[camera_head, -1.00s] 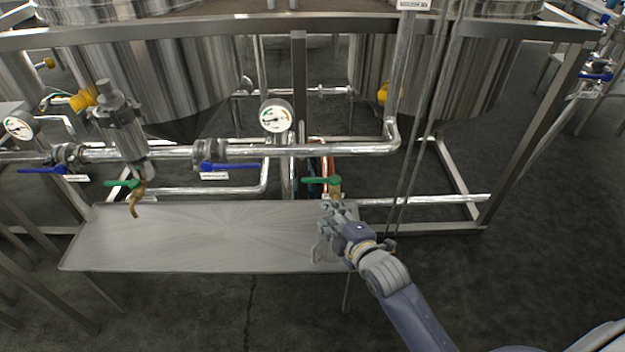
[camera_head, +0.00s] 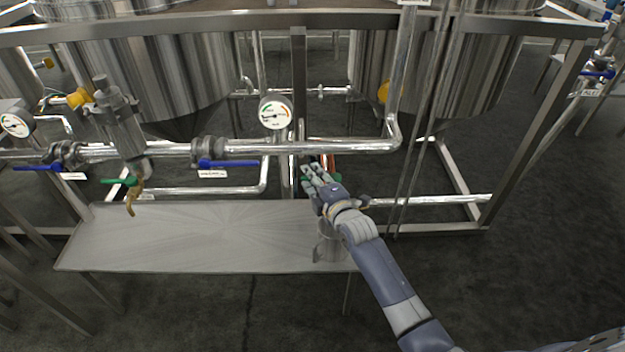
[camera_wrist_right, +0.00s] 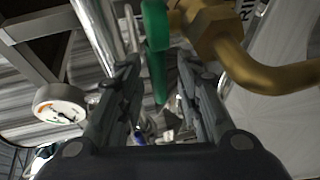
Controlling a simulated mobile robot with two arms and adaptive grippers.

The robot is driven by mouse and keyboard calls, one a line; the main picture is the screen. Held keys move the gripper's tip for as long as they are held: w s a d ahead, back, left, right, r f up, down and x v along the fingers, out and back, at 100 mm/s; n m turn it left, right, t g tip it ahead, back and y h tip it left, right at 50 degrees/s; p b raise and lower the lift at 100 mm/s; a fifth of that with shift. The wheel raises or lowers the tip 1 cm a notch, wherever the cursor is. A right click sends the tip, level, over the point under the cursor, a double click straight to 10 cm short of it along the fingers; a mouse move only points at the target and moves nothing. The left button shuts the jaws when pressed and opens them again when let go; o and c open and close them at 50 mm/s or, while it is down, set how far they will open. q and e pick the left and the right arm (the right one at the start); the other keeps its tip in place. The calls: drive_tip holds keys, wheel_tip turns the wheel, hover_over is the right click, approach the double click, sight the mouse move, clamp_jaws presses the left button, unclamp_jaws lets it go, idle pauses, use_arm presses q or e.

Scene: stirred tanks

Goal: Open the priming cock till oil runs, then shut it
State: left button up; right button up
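In the right wrist view a brass cock (camera_wrist_right: 210,30) with a curved spout and a green lever (camera_wrist_right: 156,50) is close in front of my right gripper (camera_wrist_right: 158,78). The two fingers are open. The lever hangs between them with a visible gap on each side. A second green lever (camera_head: 118,181) with a brass spout (camera_head: 133,198) is at the left. No oil is seen running. My left gripper is out of view.
A steel tray (camera_head: 190,235) spans below the pipes. A metal cup (camera_head: 328,246) stands at its right end, partly behind my arm. A gauge (camera_head: 275,112) and blue-handled valves (camera_head: 228,163) are on the pipe above. Steel frame posts stand around.

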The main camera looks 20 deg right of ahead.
drive_tip(key=shift+w, duration=0.25)
clamp_jaws()
